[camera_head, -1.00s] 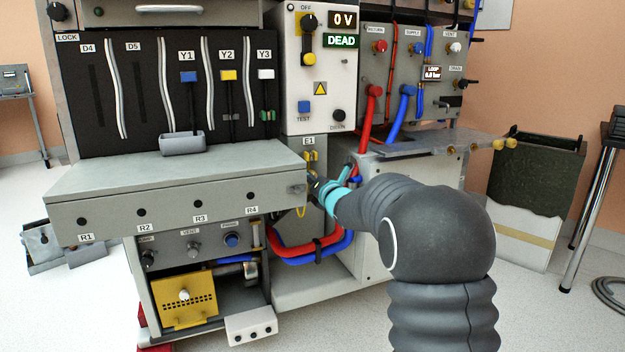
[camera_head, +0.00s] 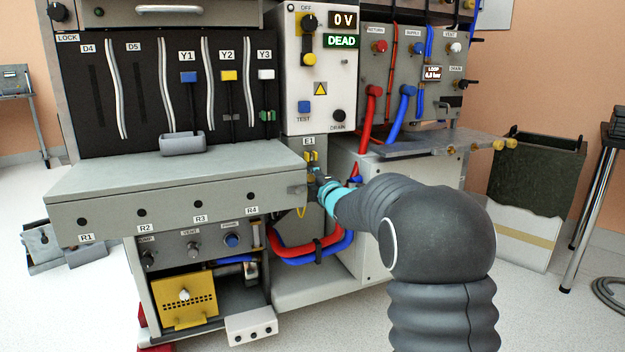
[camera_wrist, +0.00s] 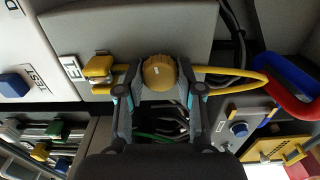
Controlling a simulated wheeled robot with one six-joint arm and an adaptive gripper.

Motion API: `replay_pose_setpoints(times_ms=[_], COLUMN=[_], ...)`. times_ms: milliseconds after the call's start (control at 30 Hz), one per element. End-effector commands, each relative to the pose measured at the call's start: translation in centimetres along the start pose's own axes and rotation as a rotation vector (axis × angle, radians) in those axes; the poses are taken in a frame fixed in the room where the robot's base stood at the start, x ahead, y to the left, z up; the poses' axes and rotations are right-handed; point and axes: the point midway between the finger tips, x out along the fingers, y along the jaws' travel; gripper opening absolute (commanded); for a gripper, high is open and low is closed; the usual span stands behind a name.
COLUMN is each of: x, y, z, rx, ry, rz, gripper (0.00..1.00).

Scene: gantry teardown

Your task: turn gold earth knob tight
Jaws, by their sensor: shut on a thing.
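The gold earth knob (camera_wrist: 160,72) is a round ribbed knob on a grey panel in the wrist view, with a pale mark on its face. My gripper (camera_wrist: 160,92) has a finger on each side of the knob and is shut on it. In the head view my gripper (camera_head: 316,183) reaches the panel below the E1 label (camera_head: 309,141), beside the workbench end. The knob is hidden there behind my gripper and wrist. A yellow cable lies behind the knob in the wrist view.
A yellow clamp-like part (camera_wrist: 98,68) sits beside the knob near the E1 label. A red and blue hose loop (camera_wrist: 290,90) hangs on the other side. The grey bench (camera_head: 180,185) stands close left of my gripper. The display (camera_head: 341,41) reads DEAD.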

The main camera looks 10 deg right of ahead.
Motion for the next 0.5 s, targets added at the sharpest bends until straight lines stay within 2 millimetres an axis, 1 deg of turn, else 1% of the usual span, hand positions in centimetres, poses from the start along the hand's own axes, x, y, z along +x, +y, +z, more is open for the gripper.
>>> replay_pose_setpoints(times_ms=[500], x=[0.01], y=[0.12], z=[0.01], rx=[0.489], ry=[0.0], rz=[-0.001], gripper=[0.02])
